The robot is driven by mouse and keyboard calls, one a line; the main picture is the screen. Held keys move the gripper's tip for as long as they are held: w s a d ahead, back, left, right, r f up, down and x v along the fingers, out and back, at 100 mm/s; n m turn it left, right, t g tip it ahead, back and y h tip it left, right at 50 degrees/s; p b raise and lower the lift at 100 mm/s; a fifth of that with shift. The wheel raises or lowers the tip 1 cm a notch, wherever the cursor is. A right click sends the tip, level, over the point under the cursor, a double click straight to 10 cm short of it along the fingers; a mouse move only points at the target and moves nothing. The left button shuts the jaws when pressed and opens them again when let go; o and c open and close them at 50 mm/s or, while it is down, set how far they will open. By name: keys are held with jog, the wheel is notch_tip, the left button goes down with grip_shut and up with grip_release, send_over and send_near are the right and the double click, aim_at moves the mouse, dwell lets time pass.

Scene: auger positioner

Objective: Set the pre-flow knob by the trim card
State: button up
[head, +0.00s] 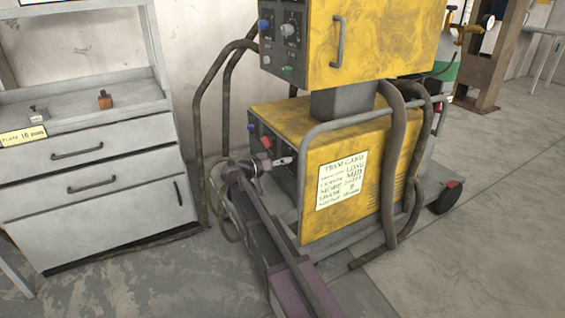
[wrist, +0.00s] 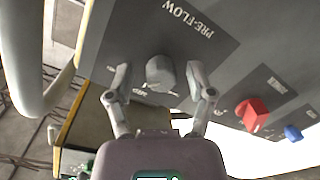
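The pre-flow knob (wrist: 160,70) is a grey round knob on a dark panel, beside the printed PRE-FLOW label (wrist: 188,18). A small pale mark shows at its lower edge, near print that seems to read MID. My gripper (wrist: 159,67) is open, one finger on each side of the knob, with a visible gap on both sides. In the head view my gripper (head: 281,162) is at the left-facing panel of the lower yellow machine (head: 278,118); the knob is not clear there. The trim card (head: 342,181) is on the machine's side; LONG and MID seem readable, other lines are blurred.
A red knob (wrist: 252,113) and a blue knob (wrist: 293,133) sit on the same panel, right of my gripper. A grey tube rail (wrist: 30,60) runs close on the left. Thick hoses (head: 395,160) hang beside the machine. A grey drawer cabinet (head: 100,185) stands to the left.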

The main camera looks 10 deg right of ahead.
jog(key=shift+n, duration=0.3)
